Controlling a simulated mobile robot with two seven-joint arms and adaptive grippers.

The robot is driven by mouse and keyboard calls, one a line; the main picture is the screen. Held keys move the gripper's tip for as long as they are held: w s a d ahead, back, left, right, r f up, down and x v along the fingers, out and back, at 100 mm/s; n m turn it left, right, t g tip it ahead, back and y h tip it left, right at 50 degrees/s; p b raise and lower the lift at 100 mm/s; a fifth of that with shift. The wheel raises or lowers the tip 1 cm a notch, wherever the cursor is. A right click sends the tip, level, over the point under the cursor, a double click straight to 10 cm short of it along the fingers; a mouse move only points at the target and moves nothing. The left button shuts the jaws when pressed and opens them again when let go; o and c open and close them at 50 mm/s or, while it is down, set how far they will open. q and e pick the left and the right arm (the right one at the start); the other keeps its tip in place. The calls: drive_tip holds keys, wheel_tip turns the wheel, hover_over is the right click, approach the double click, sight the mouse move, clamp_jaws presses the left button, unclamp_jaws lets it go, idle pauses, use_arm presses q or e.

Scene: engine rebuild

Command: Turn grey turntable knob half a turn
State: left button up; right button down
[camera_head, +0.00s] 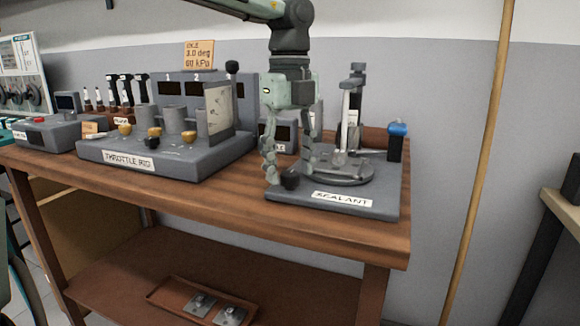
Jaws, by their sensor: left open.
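The sealant station (382,203) sits at the right end of the wooden bench and carries a round grey turntable (345,177). A dark knob (290,180) stands at the front left of the station, beside the turntable; I take it to be the turntable knob. My left gripper (291,166) points down from above, open, with its fingers apart. One finger reaches down just left of the knob and the other stands further back on the right. I cannot tell whether either touches the knob. My right gripper is not in view.
The throttle rig (180,160) with brass knobs and an upright panel stands to the left. A blue-capped bottle (397,142) stands at the station's back right. An upright applicator stand (352,105) rises behind the turntable. A tray (190,301) lies on the lower shelf.

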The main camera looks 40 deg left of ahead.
use_arm(q)
drive_tip(key=shift+f, duration=0.35)
drive_tip(key=c, duration=1.2)
drive_tip(key=shift+o, duration=0.2)
drive_tip(key=shift+m, duration=0.3)
